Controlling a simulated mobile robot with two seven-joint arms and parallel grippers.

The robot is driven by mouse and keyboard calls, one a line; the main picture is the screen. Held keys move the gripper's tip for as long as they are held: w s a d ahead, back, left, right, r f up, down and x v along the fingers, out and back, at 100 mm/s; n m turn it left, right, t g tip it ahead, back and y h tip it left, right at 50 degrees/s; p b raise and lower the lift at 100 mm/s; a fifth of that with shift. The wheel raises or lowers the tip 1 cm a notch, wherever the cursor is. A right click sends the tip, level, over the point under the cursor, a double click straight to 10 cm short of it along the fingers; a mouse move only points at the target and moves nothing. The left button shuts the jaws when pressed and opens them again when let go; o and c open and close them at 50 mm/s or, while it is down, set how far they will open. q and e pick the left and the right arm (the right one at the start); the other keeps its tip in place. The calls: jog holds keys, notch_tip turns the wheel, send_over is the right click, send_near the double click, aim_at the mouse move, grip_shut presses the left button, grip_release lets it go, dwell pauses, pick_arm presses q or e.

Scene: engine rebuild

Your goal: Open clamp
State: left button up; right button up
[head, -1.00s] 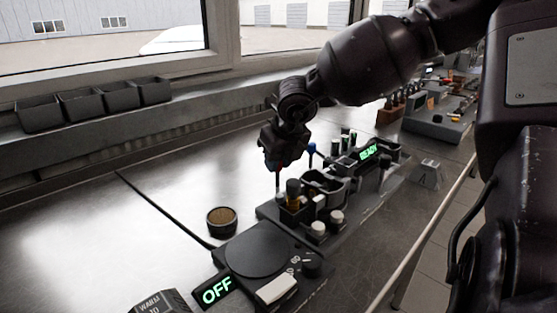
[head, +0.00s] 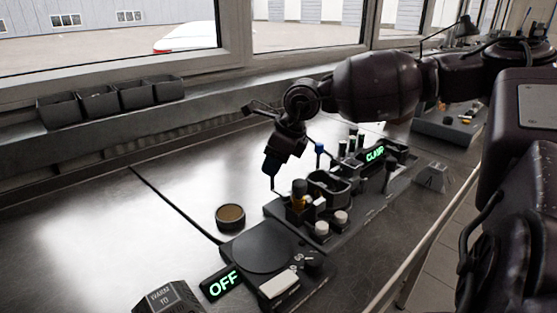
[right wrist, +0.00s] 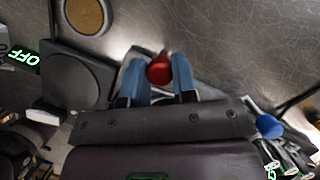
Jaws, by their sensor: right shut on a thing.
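My right gripper (head: 271,166) is over this lever. In the right wrist view the blue fingers of my right gripper (right wrist: 160,78) are on both sides of the red knob, shut on it. The head view hides the knob behind the fingers. A second lever with a blue knob (head: 319,148) stands farther back and also shows in the right wrist view (right wrist: 269,126). My left gripper is out of view.
A dark scale-like device (head: 262,252) with an OFF display (head: 221,283) stands in front. A round brown-topped puck (head: 230,215) lies to its left. Several grey bins (head: 98,103) sit on the window ledge. The bench's left part is clear.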

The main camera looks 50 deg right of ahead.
jog(key=shift+s+a+n+g+y, duration=0.1)
jog(key=shift+a+n+g+y, duration=0.2)
jog(key=shift+n, duration=0.8)
jog(key=shift+s+a+n+g+y, duration=0.1)
jog(key=shift+a+n+g+y, duration=0.25)
jog(key=shift+n, duration=0.75)
jog(key=shift+s+a+n+g+y, duration=0.15)
jog(key=shift+a+n+g, duration=0.2)
jog(key=shift+n, duration=0.75)
jog(key=shift+a, duration=0.1)
jog(key=o, duration=0.9)
